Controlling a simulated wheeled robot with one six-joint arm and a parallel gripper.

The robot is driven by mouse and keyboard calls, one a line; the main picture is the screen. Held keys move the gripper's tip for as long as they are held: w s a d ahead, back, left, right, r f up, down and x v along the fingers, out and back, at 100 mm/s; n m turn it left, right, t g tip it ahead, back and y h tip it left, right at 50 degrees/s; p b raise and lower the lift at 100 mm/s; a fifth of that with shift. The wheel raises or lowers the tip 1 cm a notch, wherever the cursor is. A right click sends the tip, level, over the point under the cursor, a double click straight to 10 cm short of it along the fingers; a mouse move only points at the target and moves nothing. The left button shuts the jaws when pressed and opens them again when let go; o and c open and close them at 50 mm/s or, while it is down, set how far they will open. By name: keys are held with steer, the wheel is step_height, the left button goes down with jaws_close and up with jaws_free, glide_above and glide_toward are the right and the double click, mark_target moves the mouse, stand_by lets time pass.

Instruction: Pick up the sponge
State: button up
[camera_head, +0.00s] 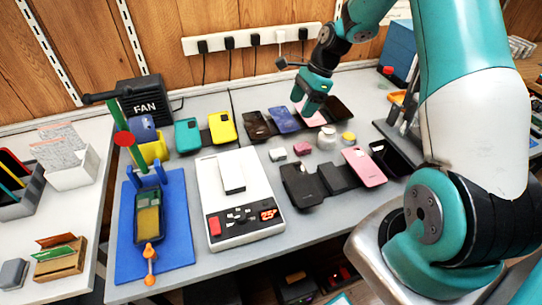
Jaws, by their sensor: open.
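I cannot tell for sure which thing is the sponge. The likely ones are small pieces in the middle of the grey table: a pink block (302,148), a light grey block (278,154) and a yellow round piece (348,138). My gripper (311,106) is at the back of the table, above and behind these pieces, over a row of phones. It is small in the picture; it is open, and I see nothing held in it. It partly hides a pink phone (316,118) beneath it.
A white jar (327,137) stands among the small pieces. Dark and pink phones (363,167) lie in front. A white device with a red display (240,200) and a blue mat (178,253) fill the left. A black tray (388,158) is at the right.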

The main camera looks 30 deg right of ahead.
steer(key=p, duration=0.1)
glide_above(278, 152)
steer(key=d, duration=0.3)
steer(key=f, duration=1)
steer(key=shift+a+f, duration=0.25)
steer(key=shift+f, duration=0.1)
steer(key=x, duration=0.2)
steer(key=p+x, duration=0.1)
steer(key=x, duration=0.2)
steer(key=shift+s+a+f, duration=0.1)
steer(key=shift+s+f, duration=0.05)
steer(key=shift+s, duration=0.05)
steer(key=c, duration=1.1)
steer(key=shift+o, duration=0.2)
step_height(278, 152, up, 20)
steer(key=b, duration=0.1)
